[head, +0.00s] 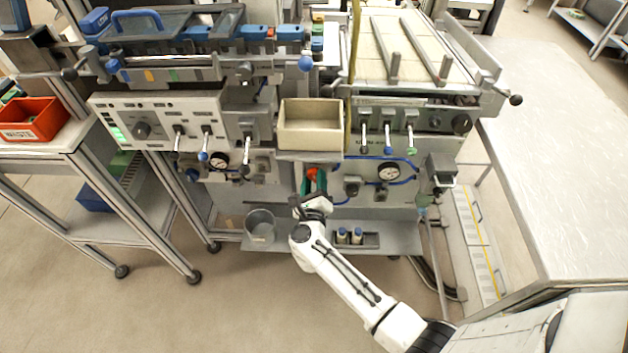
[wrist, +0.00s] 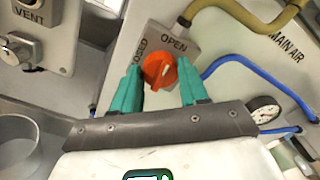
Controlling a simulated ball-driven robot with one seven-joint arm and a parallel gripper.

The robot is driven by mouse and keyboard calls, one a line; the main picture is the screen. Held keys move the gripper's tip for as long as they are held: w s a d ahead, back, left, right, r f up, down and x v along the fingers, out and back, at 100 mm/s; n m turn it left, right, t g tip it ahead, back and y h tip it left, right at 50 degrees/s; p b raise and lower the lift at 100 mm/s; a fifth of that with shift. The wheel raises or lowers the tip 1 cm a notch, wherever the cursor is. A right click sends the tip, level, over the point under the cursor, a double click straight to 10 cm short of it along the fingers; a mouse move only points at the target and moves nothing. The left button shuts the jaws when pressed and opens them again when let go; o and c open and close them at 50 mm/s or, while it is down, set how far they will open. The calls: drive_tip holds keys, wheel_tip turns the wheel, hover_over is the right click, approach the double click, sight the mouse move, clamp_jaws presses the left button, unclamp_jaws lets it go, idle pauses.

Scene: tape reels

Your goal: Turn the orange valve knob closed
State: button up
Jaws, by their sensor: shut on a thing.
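The orange valve knob (wrist: 158,71) sits on a grey plate (wrist: 180,42) marked OPEN at the upper right and, partly hidden, CLOSED at the left. In the head view the orange knob (head: 311,178) shows small below the beige bin. My gripper (wrist: 160,82) has teal fingers, one on each side of the knob, and is shut on it. In the head view my gripper (head: 314,186) reaches the knob at the machine's front. I cannot tell exactly which mark the knob points to.
A beige bin (head: 311,128) juts out just above my gripper. A yellow hose (wrist: 245,14) and a blue hose (wrist: 260,75) run beside the valve, with a gauge (wrist: 263,110) at right. A grey bucket (head: 260,226) stands on the low shelf. The floor in front is clear.

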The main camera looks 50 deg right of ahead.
drive_tip(key=n+p, duration=0.2)
drive_tip(key=n, duration=0.2)
drive_tip(key=n+p, duration=0.2)
drive_tip(key=n, duration=0.2)
drive_tip(key=shift+n, duration=0.4)
drive_tip(key=n+p, duration=0.1)
drive_tip(key=n, duration=0.3)
drive_tip(key=shift+f+p, duration=0.1)
drive_tip(key=shift+p, duration=0.25)
drive_tip(key=shift+f+n+p, duration=0.1)
drive_tip(key=shift+n+p, duration=0.45)
drive_tip(key=shift+n, duration=1.65)
drive_tip(key=o, duration=1.1)
drive_tip(key=shift+c, duration=0.2)
drive_tip(key=p+v, duration=0.1)
drive_tip(key=v, duration=0.9)
drive_tip(key=shift+s+a, duration=0.25)
drive_tip(key=shift+a, duration=0.1)
